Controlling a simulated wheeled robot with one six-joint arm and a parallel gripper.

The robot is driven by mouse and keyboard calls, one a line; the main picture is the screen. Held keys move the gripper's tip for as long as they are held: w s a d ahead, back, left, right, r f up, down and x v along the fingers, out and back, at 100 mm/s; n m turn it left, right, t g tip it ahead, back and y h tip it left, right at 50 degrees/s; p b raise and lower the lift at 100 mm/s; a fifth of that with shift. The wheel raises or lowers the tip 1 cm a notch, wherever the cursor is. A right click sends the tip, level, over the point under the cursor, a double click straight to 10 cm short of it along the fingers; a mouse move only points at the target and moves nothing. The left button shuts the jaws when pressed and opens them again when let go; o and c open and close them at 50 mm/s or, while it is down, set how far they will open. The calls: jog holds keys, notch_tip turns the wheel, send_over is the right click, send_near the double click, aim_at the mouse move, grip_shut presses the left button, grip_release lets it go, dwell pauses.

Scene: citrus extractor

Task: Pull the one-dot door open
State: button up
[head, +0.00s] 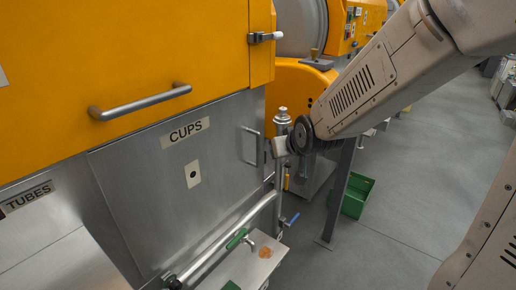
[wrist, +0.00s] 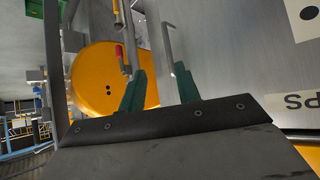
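The one-dot door (head: 150,215) is a grey metal panel labelled CUPS, with a one-dot plate (head: 193,174). It looks closed. Its upright bar handle (head: 249,146) is near the door's right edge. My gripper (head: 268,148) is just right of the handle in the head view, its fingers small and partly hidden. In the wrist view my gripper (wrist: 157,76) has two green fingers spread apart. The handle (wrist: 168,48) shows near the right fingertip, within the gap as seen; I cannot tell whether they touch. The one-dot plate also shows in the wrist view (wrist: 310,13).
An orange cover with a bar handle (head: 140,101) is above the door. A green crate (head: 356,194) stands on the floor behind my arm. Open grey floor (head: 430,170) lies to the right.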

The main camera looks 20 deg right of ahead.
aim_at(259, 149)
jog(key=shift+w+a+f+t, duration=0.3)
jog(key=shift+w+f+t, duration=1.15)
jog(key=shift+w, duration=1.55)
jog(key=shift+w+a+f+t, duration=0.3)
jog(key=shift+w+f+t, duration=1.15)
jog(key=shift+w, duration=1.6)
jog(key=shift+w+a+f+t, duration=0.3)
jog(key=shift+w+f+t, duration=1.15)
jog(key=shift+w, duration=1.55)
jog(key=shift+f+g, duration=0.25)
grip_shut()
